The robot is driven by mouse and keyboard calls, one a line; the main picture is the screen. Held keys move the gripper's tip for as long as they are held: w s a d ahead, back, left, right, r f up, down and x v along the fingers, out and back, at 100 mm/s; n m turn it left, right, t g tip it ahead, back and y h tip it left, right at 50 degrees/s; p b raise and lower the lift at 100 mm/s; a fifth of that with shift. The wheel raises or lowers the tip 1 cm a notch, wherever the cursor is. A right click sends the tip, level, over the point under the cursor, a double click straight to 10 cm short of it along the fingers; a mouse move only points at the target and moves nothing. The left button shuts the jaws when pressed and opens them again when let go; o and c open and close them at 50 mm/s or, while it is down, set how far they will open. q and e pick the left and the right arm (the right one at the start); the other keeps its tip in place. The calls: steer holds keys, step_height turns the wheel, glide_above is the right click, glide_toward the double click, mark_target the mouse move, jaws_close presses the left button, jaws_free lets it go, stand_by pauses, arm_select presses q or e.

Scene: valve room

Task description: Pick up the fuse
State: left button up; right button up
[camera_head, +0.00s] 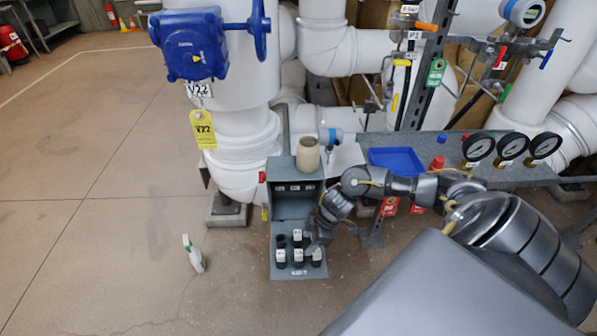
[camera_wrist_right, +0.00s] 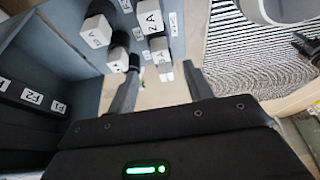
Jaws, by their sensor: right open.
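Several fuses with dark bodies and white labelled ends (camera_head: 298,256) stand on the lowered grey panel (camera_head: 284,271) of a grey fuse box (camera_head: 281,212) in the head view. In the right wrist view, one large fuse end reads 2A (camera_wrist_right: 152,22), and other white ends (camera_wrist_right: 98,31) show around it. My right gripper (camera_head: 309,243) is at the fuses' right side, its fingers hard to make out there. In the right wrist view the same gripper (camera_wrist_right: 162,70) has its fingers apart, with fuse ends beyond and between the tips. Which fuse is meant is unclear. My left gripper is out of view.
The box holds a row of labelled slots (camera_wrist_right: 32,97). A beige cup-like object (camera_head: 308,153) stands on top of it. A blue tray (camera_head: 396,160), a red-capped item (camera_head: 437,164) and gauges (camera_head: 511,148) are on the bench.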

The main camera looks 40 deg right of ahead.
mark_target(300, 252)
steer(key=shift+x, duration=1.1)
steer(key=shift+w+a+f, duration=0.1)
steer(key=shift+a+f, duration=0.05)
steer(key=shift+f, duration=0.2)
steer(key=b+x, duration=0.1)
steer(key=x, duration=0.2)
steer(key=shift+a+f, duration=0.15)
steer(key=shift+f, duration=0.15)
steer(key=shift+w+a+f, duration=0.1)
steer(key=shift+w+f, duration=0.05)
steer(key=shift+f, duration=0.2)
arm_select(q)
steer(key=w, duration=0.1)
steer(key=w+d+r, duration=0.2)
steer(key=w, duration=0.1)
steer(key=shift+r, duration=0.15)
arm_select(e)
steer(key=c, duration=1.1)
steer(key=shift+o, duration=0.2)
steer(key=shift+r, duration=0.15)
